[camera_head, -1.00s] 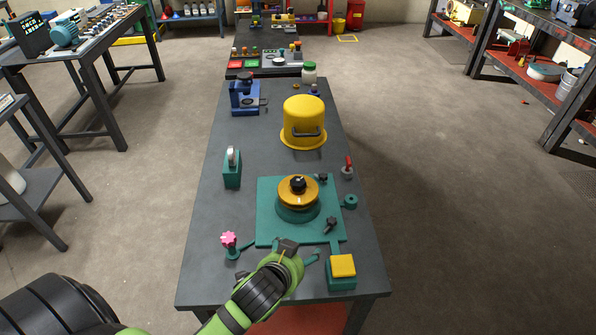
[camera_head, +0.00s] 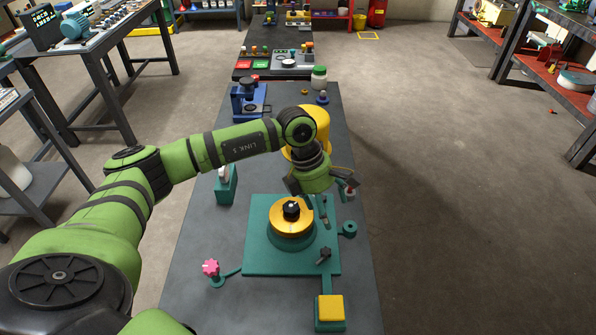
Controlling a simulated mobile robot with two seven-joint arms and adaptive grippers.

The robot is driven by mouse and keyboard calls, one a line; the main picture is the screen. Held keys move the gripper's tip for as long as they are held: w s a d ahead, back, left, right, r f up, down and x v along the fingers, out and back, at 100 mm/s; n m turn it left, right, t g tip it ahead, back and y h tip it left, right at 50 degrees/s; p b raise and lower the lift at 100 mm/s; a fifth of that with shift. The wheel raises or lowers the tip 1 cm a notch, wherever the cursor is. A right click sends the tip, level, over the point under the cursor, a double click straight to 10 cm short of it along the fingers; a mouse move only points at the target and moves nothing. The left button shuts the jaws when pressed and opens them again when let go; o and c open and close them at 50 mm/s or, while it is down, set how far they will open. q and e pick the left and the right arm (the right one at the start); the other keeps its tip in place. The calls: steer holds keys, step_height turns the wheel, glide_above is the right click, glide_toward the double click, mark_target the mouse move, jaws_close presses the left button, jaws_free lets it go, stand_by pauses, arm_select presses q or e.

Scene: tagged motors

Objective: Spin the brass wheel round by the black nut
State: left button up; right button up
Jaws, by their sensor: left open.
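The brass wheel (camera_head: 291,222) lies flat on a round teal base on a teal plate (camera_head: 262,261). The black nut (camera_head: 291,209) stands at the wheel's centre, uncovered. My left arm reaches in from the left, and my left gripper (camera_head: 318,202) points down just beyond and to the right of the wheel. Its fingers are apart and nothing shows between them. It looks apart from the nut, though I cannot tell its exact height. My right gripper is not in view.
A yellow domed cover (camera_head: 318,121) stands behind my left gripper, partly hidden. A pink star knob (camera_head: 211,268) is at the front left, and a yellow-topped block (camera_head: 330,308) at the front right. A small black-handled piece (camera_head: 324,254) stands on the plate. The grey table's left front is clear.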

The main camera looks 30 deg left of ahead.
mark_target(291, 207)
arm_select(q)
steer(key=a+y, duration=0.1)
steer(key=a, duration=0.2)
steer(key=a+r+y, duration=0.1)
steer(key=a, duration=0.2)
steer(key=a+y, duration=0.1)
steer(key=a, duration=0.2)
steer(key=shift+w+a+r+g+y, duration=0.2)
steer(key=shift+w+r+g+y, duration=0.1)
steer(key=shift+w+r, duration=0.1)
steer(key=shift+a+f, duration=0.15)
steer(key=shift+a, duration=0.1)
steer(key=shift+f+b, duration=0.35)
step_height(291, 207, down, 7)
steer(key=b, duration=0.4)
steer(key=shift+f, duration=0.1)
steer(key=shift+f+b, duration=0.3)
steer(key=shift+f, duration=0.15)
steer(key=shift+r, duration=0.1)
steer(key=c, duration=1.2)
